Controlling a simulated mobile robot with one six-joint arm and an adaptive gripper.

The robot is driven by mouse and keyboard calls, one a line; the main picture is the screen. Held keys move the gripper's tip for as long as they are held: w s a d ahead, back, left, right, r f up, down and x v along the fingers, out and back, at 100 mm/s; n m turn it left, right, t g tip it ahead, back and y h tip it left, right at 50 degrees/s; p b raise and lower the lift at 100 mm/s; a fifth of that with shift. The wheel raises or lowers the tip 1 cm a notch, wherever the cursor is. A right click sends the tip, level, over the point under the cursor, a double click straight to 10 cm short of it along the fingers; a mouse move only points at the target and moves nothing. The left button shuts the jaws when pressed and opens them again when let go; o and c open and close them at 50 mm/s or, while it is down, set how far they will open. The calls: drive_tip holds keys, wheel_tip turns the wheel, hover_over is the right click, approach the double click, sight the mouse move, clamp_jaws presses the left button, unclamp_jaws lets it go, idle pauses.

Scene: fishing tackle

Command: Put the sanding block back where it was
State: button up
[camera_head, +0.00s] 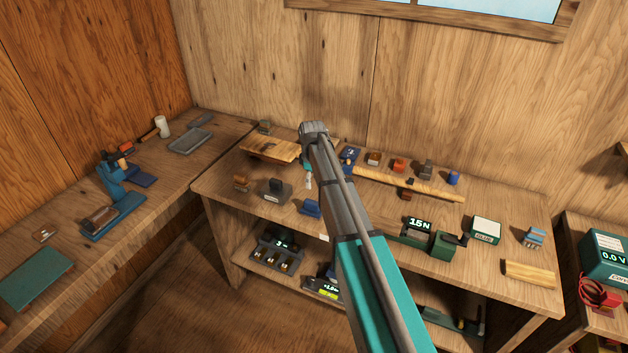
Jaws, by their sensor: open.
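My arm crosses the middle of the bench from the lower right. My gripper (308,180) points down over the left half of the bench, partly hidden by my own wrist, open, with nothing seen held. I cannot tell for sure which piece is the sanding block. Small block-like pieces include a brown one (374,158) and an orange one (398,166) at the back, right of my arm, and a brown one (241,182) at the front left. All stand apart from my gripper.
A wooden board (270,149) lies left of my gripper. A grey-topped block (275,190) and a blue piece (310,208) stand near the front edge.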

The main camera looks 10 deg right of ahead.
drive_tip(key=shift+r, duration=0.4)
drive_tip(key=shift+s, duration=0.1)
idle(0.4)
drive_tip(key=s+m, duration=1)
drive_tip(key=s, duration=1.8)
drive_tip(key=shift+s+d+m, duration=0.25)
drive_tip(key=shift+s+m, duration=0.1)
drive_tip(key=shift+m, duration=0.05)
